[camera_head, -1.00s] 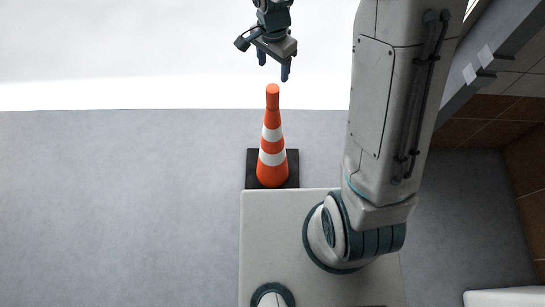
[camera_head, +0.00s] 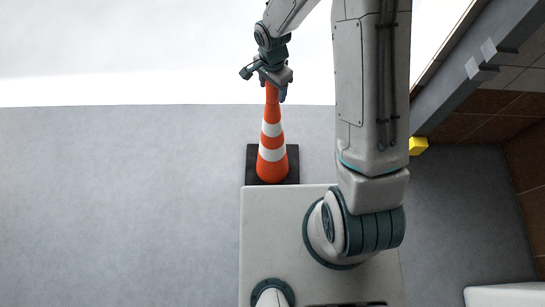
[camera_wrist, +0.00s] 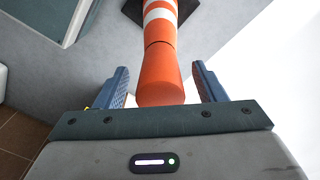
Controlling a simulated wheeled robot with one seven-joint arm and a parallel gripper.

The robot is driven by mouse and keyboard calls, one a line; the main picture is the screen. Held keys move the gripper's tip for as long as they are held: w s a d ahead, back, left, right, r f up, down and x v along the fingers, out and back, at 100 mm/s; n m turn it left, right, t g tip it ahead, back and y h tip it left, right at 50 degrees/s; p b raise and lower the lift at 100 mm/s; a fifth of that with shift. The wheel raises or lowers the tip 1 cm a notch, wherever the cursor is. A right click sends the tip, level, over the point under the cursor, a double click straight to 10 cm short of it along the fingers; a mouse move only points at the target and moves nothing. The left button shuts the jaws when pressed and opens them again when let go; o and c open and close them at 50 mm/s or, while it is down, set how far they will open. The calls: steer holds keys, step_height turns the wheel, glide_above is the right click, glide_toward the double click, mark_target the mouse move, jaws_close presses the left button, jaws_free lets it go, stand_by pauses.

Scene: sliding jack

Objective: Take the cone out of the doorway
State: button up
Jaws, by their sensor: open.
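The orange cone (camera_head: 272,141) with white bands stands upright on its black square base (camera_head: 292,176) on the grey floor, just ahead of my base. My gripper (camera_head: 272,91) is at the cone's top in the head view. In the wrist view the cone's tip (camera_wrist: 161,80) lies between the two blue fingers of my gripper (camera_wrist: 161,85). The fingers are open, with a gap on each side of the tip. The cone's lower part leaves the top of the wrist view.
A grey frame or rail (camera_head: 455,85) runs along the right, beside a brown tiled wall (camera_head: 480,125). A small yellow block (camera_head: 418,146) lies on the floor near it. The grey floor (camera_head: 120,190) to the left is clear. A bright white area lies beyond.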

step_height(320, 180, down, 2)
jaws_close()
steer(key=shift+r, duration=0.1)
steer(key=shift+w+a+r, duration=0.1)
steer(key=shift+r, duration=0.05)
stand_by(0.3)
